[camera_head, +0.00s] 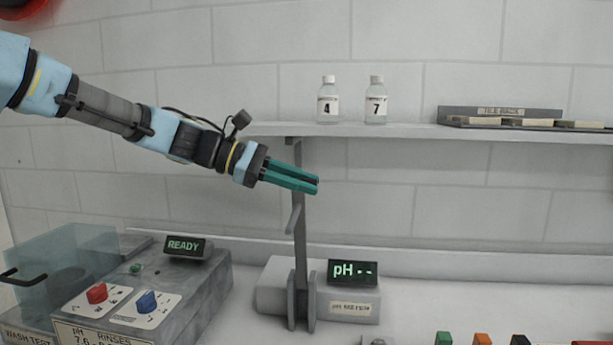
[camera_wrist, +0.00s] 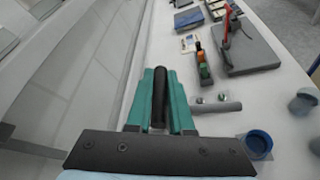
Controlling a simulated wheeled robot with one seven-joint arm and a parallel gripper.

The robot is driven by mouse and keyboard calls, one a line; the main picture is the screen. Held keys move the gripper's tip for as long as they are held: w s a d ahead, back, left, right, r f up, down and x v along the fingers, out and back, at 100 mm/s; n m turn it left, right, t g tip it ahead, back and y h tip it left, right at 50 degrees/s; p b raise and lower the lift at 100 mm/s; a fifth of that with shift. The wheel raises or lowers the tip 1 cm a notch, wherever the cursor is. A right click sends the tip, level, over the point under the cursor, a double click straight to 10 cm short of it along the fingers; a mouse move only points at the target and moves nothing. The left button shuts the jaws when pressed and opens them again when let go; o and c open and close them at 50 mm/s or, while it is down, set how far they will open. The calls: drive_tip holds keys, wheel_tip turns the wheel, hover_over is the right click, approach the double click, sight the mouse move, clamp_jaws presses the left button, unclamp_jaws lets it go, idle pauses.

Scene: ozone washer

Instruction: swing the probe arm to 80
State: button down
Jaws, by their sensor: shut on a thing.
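The pH meter (camera_head: 268,292) stands on the bench with a dark display reading "pH --" (camera_head: 353,271). The grey probe arm (camera_head: 300,240) stands nearly upright from a pivot between two rounded cheeks at the meter. A thin, slightly tilted piece (camera_head: 294,217) hangs beside its upper part. My gripper (camera_head: 316,184) reaches in from the left, its green fingers across the upper part of the arm. In the wrist view the fingers (camera_wrist: 160,75) close around a dark bar (camera_wrist: 159,98), seemingly the probe arm. I see no angle scale to read.
A shelf (camera_head: 400,130) with two bottles (camera_head: 328,103), marked 4 and 7, and a tray (camera_head: 500,112) runs behind my gripper. The washer (camera_head: 205,285), reading READY, stands at lower left. Several coloured items (camera_head: 443,338) lie at the front right. A blue-rimmed cup (camera_wrist: 258,142) shows in the wrist view.

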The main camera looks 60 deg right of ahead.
drive_tip(key=shift+w+d+f, duration=0.15)
drive_tip(key=shift+w+f, duration=0.05)
drive_tip(key=shift+w, duration=0.1)
drive_tip(key=c, duration=0.8)
unclamp_jaws()
drive_tip(key=shift+f, duration=0.15)
drive_tip(key=shift+w, duration=0.25)
drive_tip(key=r+b+v, duration=0.1)
drive_tip(key=b+v, duration=0.2)
drive_tip(key=v, duration=0.7)
drive_tip(key=shift+s+r, duration=0.1)
drive_tip(key=shift+s, duration=0.05)
